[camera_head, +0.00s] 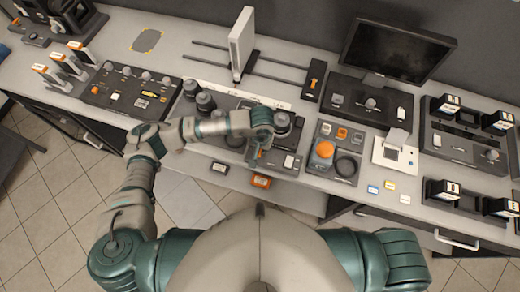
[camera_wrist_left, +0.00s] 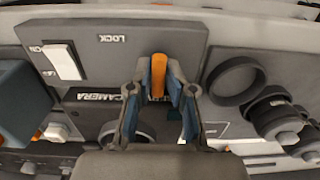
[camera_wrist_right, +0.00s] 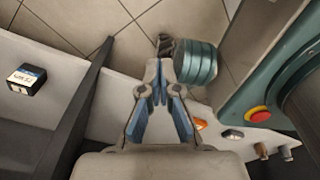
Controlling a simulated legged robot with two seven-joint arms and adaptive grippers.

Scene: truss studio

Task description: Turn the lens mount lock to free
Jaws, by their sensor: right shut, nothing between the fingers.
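The lens mount lock shows as an orange lever (camera_wrist_left: 158,75) on a dark grey panel (camera_wrist_left: 205,40). The panel bears the words LOCK and CAMERA, upside down in the left wrist view. My left gripper (camera_wrist_left: 158,85) is open, with one finger on each side of the lever. A narrow gap seems to show beside the lever; contact is unclear. In the head view my left gripper (camera_head: 256,155) is over the front of the camera panel and hides much of it. My right gripper (camera_wrist_right: 160,75) is shut and empty, away from the panel, above the floor and bench edge.
A white rocker switch (camera_wrist_left: 62,62) is on the same panel, left of my left gripper. Black rings (camera_wrist_left: 237,78) and lens parts (camera_wrist_left: 275,112) are to its right. In the head view, an orange knob (camera_head: 324,149) and a monitor (camera_head: 400,48) stand farther right.

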